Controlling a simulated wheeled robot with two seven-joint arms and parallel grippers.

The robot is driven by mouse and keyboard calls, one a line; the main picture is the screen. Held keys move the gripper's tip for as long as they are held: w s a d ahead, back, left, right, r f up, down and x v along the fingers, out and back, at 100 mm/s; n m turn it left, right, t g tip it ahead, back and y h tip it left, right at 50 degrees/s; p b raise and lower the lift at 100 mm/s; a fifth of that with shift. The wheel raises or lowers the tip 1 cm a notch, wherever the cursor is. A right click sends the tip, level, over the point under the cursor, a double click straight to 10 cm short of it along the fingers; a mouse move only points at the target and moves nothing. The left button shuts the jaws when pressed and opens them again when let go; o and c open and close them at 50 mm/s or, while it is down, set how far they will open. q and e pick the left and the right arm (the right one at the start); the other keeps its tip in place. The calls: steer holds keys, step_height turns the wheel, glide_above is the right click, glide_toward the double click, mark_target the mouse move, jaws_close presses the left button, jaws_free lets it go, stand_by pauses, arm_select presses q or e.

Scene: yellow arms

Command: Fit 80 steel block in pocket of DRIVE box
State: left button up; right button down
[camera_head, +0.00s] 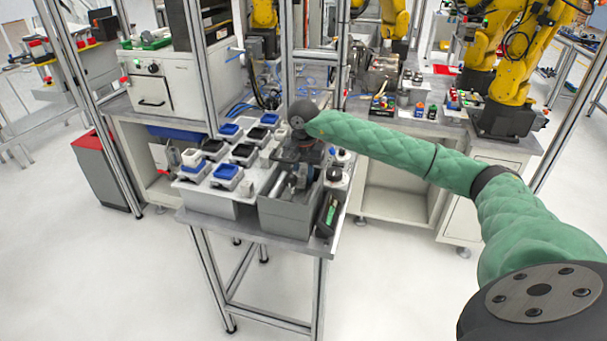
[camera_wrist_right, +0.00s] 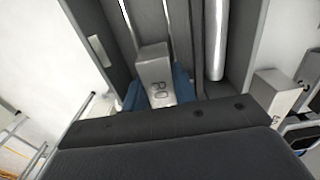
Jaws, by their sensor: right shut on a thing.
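My right gripper (camera_head: 298,178) points down into a grey open bin (camera_head: 285,217) at the front right of the table. In the right wrist view its blue fingers (camera_wrist_right: 158,94) are shut on a light grey steel block (camera_wrist_right: 153,66) with dark marking on its face, seen turned and hard to read. The block is inside the bin beside metal rods (camera_wrist_right: 216,40). In the head view the gripper hides the block. Several blue and black lidded boxes (camera_head: 226,172) stand on a grey tray left of the bin. I cannot read which is DRIVE. My left gripper is out of view.
A dark handheld device (camera_head: 328,214) leans at the bin's right side. An aluminium post (camera_head: 287,60) rises behind the table. Yellow robot arms (camera_head: 512,65) stand on a bench at the back right. The floor in front is clear.

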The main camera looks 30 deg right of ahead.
steer(key=shift+b, duration=0.45)
stand_by(0.8)
steer(key=shift+f+b, duration=0.5)
steer(key=shift+b, duration=0.2)
stand_by(1.0)
steer(key=c, duration=1)
jaws_free()
steer(key=shift+c, duration=0.2)
steer(key=shift+r+p, duration=0.7)
steer(key=shift+r, duration=2.8)
